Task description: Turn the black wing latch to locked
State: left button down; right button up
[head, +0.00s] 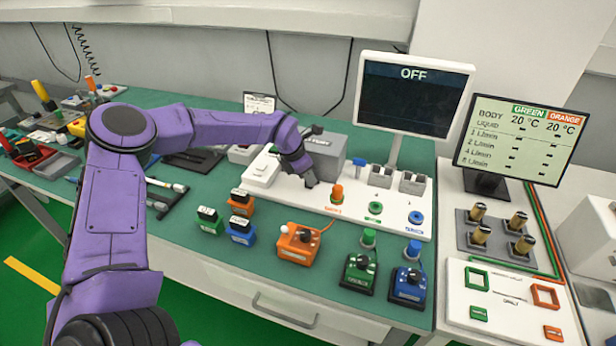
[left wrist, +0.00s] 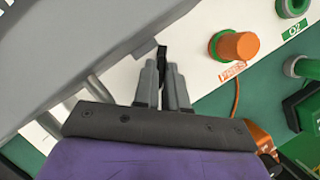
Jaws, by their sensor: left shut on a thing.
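My left gripper (head: 310,181) is at the front of the grey box (head: 327,149) on the white panel. In the left wrist view the two grey fingers (left wrist: 163,80) are closed around a thin black piece, the black wing latch (left wrist: 162,60). Its upper end shows above the fingertips, and its lower part is hidden between them. The latch stands roughly upright in that picture, beside the edge of the grey box (left wrist: 75,50). In the head view my gripper hides the latch. I cannot read any lock mark. My right gripper is not in view.
An orange fitting (head: 337,193) stands on the white panel (head: 300,195), close to the right of my gripper; it also shows in the left wrist view (left wrist: 238,46). An orange box (head: 298,243) sits in front. A monitor (head: 412,95) reading OFF stands behind.

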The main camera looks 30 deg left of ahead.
pick_arm(q)
jog(key=n+b, duration=0.1)
jog(key=n+y+b, duration=0.1)
jog(key=n+b, duration=0.1)
jog(key=n+y+b, duration=0.1)
jog(key=n+b, duration=0.1)
jog(key=shift+d+f+t, duration=0.15)
jog(key=shift+f+t, duration=0.1)
jog(key=shift+t, duration=0.05)
jog(key=shift+d+r+n+y+b, duration=0.15)
jog(key=shift+n+y+b, duration=0.45)
jog(key=shift+n+b, duration=1)
jog(key=shift+n, duration=0.3)
jog(key=c, duration=1.5)
grip_release()
jog(key=shift+o, duration=0.2)
jog(key=a+v, duration=0.1)
jog(key=v, duration=0.9)
jog(key=shift+d+r+b, duration=0.25)
jog(key=shift+d+b, duration=0.05)
jog(key=shift+d, duration=0.25)
